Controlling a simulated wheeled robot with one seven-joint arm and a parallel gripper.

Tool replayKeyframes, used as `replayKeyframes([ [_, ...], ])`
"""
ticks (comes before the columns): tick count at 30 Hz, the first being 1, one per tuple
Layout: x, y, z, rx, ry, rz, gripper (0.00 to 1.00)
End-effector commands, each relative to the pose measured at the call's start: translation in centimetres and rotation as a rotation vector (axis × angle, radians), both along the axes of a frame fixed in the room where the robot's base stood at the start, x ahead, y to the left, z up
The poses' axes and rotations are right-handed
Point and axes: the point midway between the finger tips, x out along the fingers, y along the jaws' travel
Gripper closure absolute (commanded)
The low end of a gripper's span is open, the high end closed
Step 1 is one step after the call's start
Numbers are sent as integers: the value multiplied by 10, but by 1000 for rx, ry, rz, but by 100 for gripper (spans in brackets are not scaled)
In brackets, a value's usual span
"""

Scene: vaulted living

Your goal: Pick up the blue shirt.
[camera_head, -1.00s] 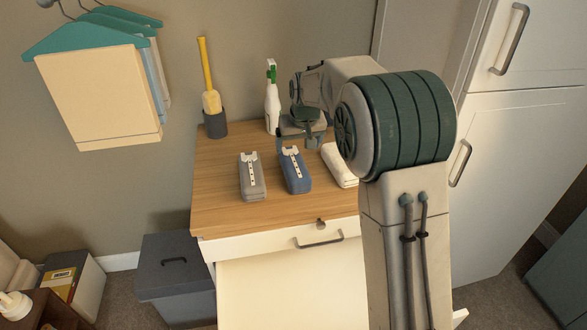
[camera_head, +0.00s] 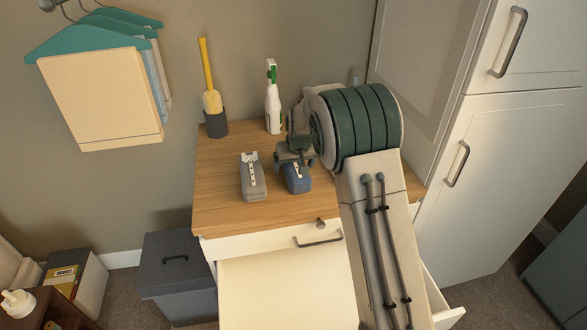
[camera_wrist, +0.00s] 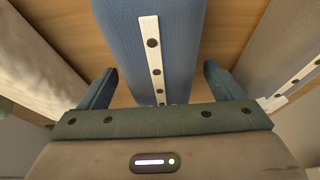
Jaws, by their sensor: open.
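The folded blue shirt (camera_head: 297,182) lies on the wooden tabletop, with a pale button strip along its top. My gripper (camera_head: 295,160) is over the far part of the shirt and hides that part in the head view. In the wrist view, the blue shirt (camera_wrist: 150,50) lies between my gripper's two open fingers (camera_wrist: 157,88), one at each side of it. I cannot tell whether the fingers touch it.
A folded grey shirt (camera_head: 253,178) lies left of the blue one. A white folded item (camera_wrist: 40,60) lies on the other side. A spray bottle (camera_head: 273,100) and a yellow-handled brush in a dark holder (camera_head: 216,123) stand at the back. The wooden top (camera_head: 225,210) is clear at front left.

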Motion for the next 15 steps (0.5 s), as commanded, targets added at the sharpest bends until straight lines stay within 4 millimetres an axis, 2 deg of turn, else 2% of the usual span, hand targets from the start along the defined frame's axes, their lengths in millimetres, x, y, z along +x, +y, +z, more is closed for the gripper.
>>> replayKeyframes([
  [2, 0, 0, 0, 0, 0, 0, 13],
  [8, 0, 0, 0, 0, 0, 0, 65],
  [15, 0, 0, 1, 0, -1, 1, 65],
])
